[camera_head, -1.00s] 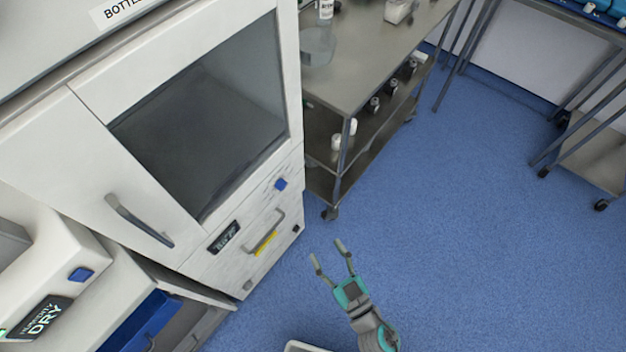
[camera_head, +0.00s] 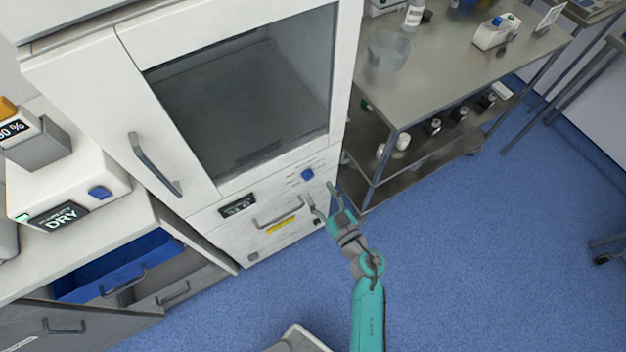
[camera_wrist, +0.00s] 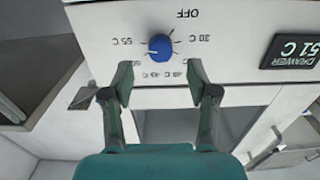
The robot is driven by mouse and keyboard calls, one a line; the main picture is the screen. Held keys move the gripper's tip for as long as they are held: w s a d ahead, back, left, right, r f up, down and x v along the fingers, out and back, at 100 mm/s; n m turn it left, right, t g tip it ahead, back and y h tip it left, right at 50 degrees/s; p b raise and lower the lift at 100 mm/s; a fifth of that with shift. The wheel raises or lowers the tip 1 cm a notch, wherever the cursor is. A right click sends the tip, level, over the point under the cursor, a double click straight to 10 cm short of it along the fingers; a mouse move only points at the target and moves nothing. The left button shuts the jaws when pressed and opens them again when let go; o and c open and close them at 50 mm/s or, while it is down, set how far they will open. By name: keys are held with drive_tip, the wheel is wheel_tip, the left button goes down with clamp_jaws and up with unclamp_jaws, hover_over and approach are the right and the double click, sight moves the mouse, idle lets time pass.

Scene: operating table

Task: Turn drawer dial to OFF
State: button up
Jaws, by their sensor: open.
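The drawer dial (camera_head: 307,174) is a blue knob on the white drawer front below the glass-doored cabinet. In the wrist view the blue dial (camera_wrist: 160,46) shows upside down, ringed by temperature marks, with OFF (camera_wrist: 187,13) on the far side at the top. A white pointer mark on the knob seems to face left, near the 55 C side. The drawer display (camera_wrist: 291,51) reads about 51 C. My gripper (camera_wrist: 158,80) is open and empty, its fingertips just short of the dial and apart from it. In the head view my gripper (camera_head: 324,199) is in front of the drawer's right part.
A drawer handle (camera_head: 279,213) with a yellow label sits left of my gripper. A steel trolley (camera_head: 440,90) with bottles stands close on the right. An open blue drawer (camera_head: 110,268) juts out at lower left. Blue floor (camera_head: 480,250) is free at right.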

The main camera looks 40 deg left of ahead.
sight(310, 178)
drive_tip(key=shift+x, duration=2.55)
clamp_jaws()
